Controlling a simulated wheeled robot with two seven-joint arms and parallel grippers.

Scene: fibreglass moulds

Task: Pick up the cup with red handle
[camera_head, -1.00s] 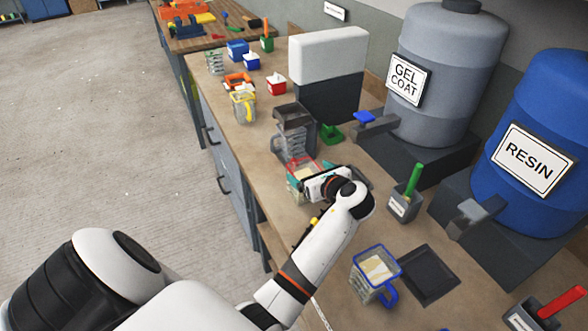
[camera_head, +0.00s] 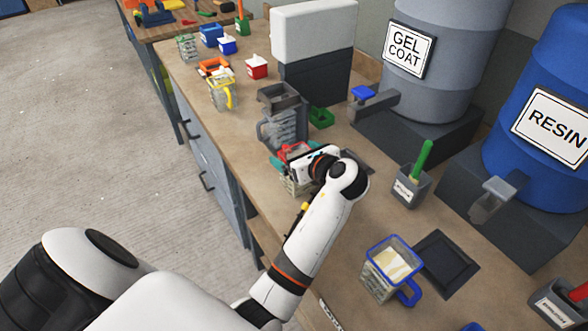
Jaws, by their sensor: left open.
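The cup with the red handle (camera_head: 291,187) stands on the bench in the middle of the head view. Its red rim shows just above my gripper, and its clear body shows below; most of it is hidden by my gripper and wrist. My left gripper (camera_head: 290,168) is at the cup, with its jaws open around or beside the upper part; I cannot tell whether they touch it. My right gripper is not in view.
A clear cup with a blue handle (camera_head: 390,268) stands by a dark square plate (camera_head: 446,264). A grey-handled cup (camera_head: 283,128) is just behind my gripper, and a yellow-handled cup (camera_head: 222,92) farther back. A grey holder (camera_head: 411,186) and the drums (camera_head: 540,140) stand at right.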

